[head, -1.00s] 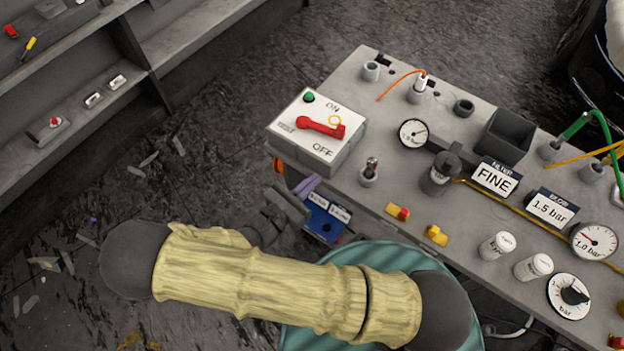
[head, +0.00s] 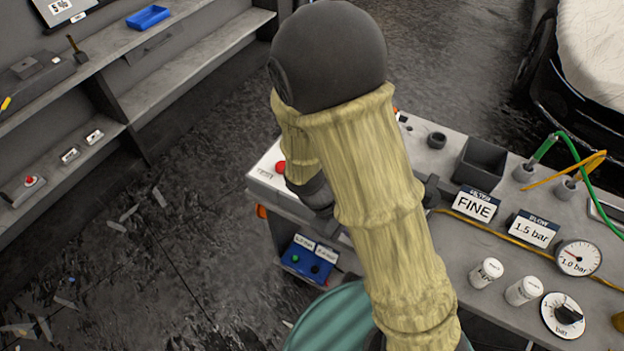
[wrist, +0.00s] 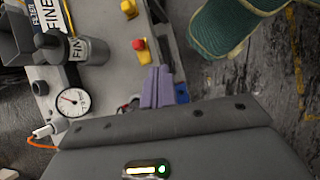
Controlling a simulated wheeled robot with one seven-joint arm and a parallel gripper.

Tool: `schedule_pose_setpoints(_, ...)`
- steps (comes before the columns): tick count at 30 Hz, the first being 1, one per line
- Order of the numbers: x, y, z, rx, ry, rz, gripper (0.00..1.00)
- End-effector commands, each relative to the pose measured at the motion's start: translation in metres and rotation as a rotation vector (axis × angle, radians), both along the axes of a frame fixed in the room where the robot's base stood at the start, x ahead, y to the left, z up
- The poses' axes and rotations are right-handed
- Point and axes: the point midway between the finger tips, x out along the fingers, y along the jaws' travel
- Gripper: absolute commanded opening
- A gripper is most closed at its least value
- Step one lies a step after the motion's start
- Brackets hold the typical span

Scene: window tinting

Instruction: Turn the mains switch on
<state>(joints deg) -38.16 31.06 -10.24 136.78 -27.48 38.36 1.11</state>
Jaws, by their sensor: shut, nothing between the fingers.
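The bench carries a FINE sign (head: 475,205), a 1.5 bar sign (head: 534,229), a dark open bin (head: 484,163) and white jars (head: 486,272). A small gauge (wrist: 72,102) and a grey canister (wrist: 85,49) show in the wrist view. A shelf (head: 75,155) stands at left.

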Motion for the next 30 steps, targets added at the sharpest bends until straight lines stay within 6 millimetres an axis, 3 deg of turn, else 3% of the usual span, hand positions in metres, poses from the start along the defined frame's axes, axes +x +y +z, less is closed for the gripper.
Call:
schedule_pose_setpoints(9,0.013,-0.028,0.054,0.341,-0.283,-0.502,0.0)
schedule_pose_setpoints(17,0.023,-0.057,0.098,0.502,-0.541,-0.8,0.0)
schedule_pose_setpoints(30,0.025,-0.063,0.106,0.526,-0.591,-0.852,0.0)
